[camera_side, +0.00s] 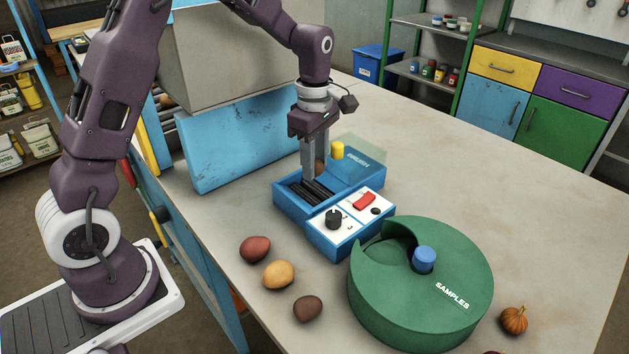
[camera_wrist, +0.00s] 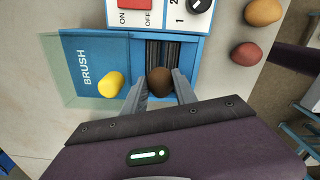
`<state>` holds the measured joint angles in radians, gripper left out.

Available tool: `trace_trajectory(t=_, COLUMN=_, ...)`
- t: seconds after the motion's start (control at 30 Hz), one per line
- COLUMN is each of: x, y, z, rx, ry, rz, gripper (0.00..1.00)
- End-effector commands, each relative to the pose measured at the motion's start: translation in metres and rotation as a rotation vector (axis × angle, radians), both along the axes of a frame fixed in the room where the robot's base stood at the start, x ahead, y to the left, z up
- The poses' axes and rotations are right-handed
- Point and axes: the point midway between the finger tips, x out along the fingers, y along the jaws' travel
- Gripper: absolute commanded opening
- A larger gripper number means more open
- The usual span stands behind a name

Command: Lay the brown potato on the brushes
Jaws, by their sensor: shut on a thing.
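The brown potato (camera_wrist: 160,80) is held between the two fingers of my gripper (camera_wrist: 161,90), which is shut on it. In the side view my gripper (camera_side: 315,175) points down over the blue brush machine (camera_side: 290,205), and only a sliver of the potato (camera_side: 321,167) shows beside the fingers. The brushes (camera_side: 312,190) are dark rollers inside the machine's open trough. In the wrist view the brushes (camera_wrist: 160,52) show just beyond the potato. I cannot tell whether the potato touches them.
The machine has a red switch (camera_side: 364,201), a black dial (camera_side: 333,219) and a yellow knob (camera_side: 337,150). A reddish (camera_side: 255,249), a yellow (camera_side: 278,275) and a dark brown potato (camera_side: 307,308) lie in front. A green SAMPLES drum (camera_side: 420,290) stands to the right.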

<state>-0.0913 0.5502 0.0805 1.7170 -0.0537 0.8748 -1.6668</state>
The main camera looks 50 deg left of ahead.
Motion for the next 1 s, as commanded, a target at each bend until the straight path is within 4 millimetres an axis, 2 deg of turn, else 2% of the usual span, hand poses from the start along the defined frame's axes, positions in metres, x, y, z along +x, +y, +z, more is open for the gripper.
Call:
trace_trajectory(t=0.1, x=-0.001, y=0.0, z=-0.024, rx=-0.001, ry=0.004, rz=0.0, gripper=0.0)
trace_trajectory(t=0.2, x=0.0, y=-0.001, z=-0.039, rx=-0.002, ry=0.002, rz=-0.001, gripper=0.0)
trace_trajectory(t=0.6, x=0.0, y=-0.001, z=-0.046, rx=0.0, ry=0.0, rz=-0.003, gripper=0.0)
trace_trajectory(t=0.63, x=0.0, y=-0.001, z=-0.046, rx=-0.001, ry=-0.001, rz=-0.003, gripper=0.39)
trace_trajectory(t=0.67, x=0.0, y=-0.001, z=-0.046, rx=-0.001, ry=-0.001, rz=-0.003, gripper=0.43)
trace_trajectory(t=0.87, x=0.0, y=-0.001, z=-0.045, rx=-0.001, ry=-0.001, rz=-0.003, gripper=0.43)
trace_trajectory(t=1.0, x=0.002, y=0.0, z=-0.029, rx=0.001, ry=-0.006, rz=-0.003, gripper=0.43)
